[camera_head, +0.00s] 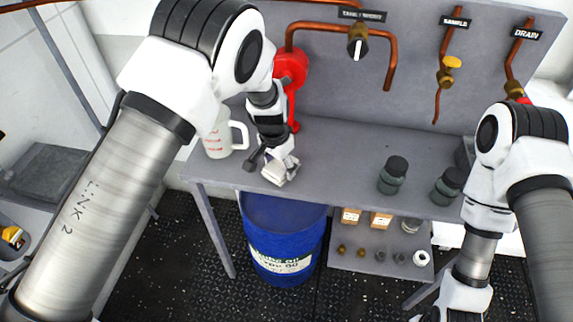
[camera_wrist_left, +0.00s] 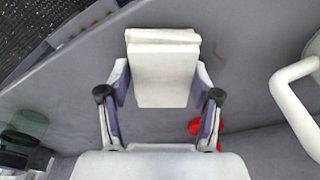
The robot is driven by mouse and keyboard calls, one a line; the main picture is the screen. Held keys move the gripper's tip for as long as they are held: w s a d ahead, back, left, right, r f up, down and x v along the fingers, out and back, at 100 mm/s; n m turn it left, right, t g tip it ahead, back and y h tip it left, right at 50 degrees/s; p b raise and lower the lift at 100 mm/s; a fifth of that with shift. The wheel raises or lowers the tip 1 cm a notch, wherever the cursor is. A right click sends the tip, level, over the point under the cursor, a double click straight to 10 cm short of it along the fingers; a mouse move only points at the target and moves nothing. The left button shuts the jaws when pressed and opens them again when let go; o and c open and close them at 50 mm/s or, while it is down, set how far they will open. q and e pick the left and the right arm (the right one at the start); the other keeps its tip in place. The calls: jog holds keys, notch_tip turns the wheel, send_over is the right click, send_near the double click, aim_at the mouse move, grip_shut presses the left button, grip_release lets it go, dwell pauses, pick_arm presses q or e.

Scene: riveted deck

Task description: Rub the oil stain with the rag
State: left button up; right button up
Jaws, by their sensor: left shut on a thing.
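My left gripper (camera_head: 270,164) is shut on a folded white rag (camera_head: 280,174) over the front left part of the grey bench. In the left wrist view the rag (camera_wrist_left: 167,75) sits between the two fingers of the left gripper (camera_wrist_left: 160,98), its folded layers at the far end. I cannot tell whether the rag touches the bench top. No oil stain shows in either view; the rag and gripper hide part of the bench. My right arm comes in at the right, and its fingers are out of the frame.
A white jug (camera_head: 220,138) stands left of the left gripper, with a red device (camera_head: 291,70) behind. Two dark-lidded jars (camera_head: 392,175) (camera_head: 448,186) stand on the bench (camera_head: 340,150) to the right. A blue drum (camera_head: 282,235) is below the front edge. The bench middle is clear.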

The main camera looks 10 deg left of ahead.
pick_arm(q)
jog(key=shift+a+f, duration=0.15)
jog(key=shift+a, duration=1.65)
jog(key=shift+a+p, duration=0.3)
jog(key=shift+a, duration=0.1)
jog(key=shift+w+a, duration=0.1)
jog(key=shift+a, duration=1.4)
jog(key=shift+d+r, duration=0.15)
jog(key=shift+r, duration=0.1)
notch_tip(320, 180, up, 6)
jog(key=p, duration=0.5)
jog(key=shift+f, duration=0.1)
notch_tip(320, 180, up, 3)
jog(key=shift+p, duration=1.2)
jog(key=shift+w, duration=0.1)
